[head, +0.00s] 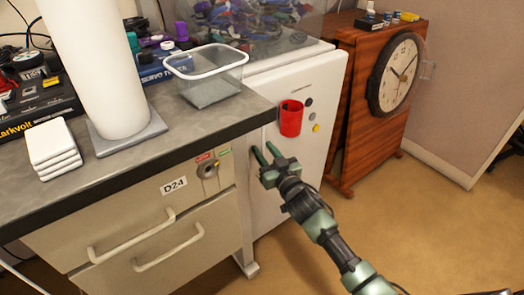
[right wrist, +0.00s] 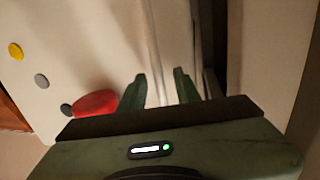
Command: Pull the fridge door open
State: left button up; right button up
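The white fridge (head: 288,170) stands just right of the drawer cabinet, its door looking closed. The door front also shows in the right wrist view (right wrist: 75,40). My right gripper (head: 264,153) is in front of the door's left part, near the cabinet. In the right wrist view its two fingers (right wrist: 161,90) are apart and point at the pale door near a dark vertical gap. A pale strip shows between the fingers; I cannot tell whether it is the handle or whether they touch it. My left gripper is not in view.
A red cup (head: 291,118) and several round magnets are on the fridge door. The drawer cabinet (head: 150,235) with its grey worktop adjoins on the left. A wooden cabinet with a clock (head: 398,75) stands on the right. The tan floor (head: 425,220) before the fridge is clear.

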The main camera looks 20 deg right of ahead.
jog(key=shift+w+a, duration=0.1)
jog(key=shift+w, duration=0.5)
grip_shut()
dwell(1.1)
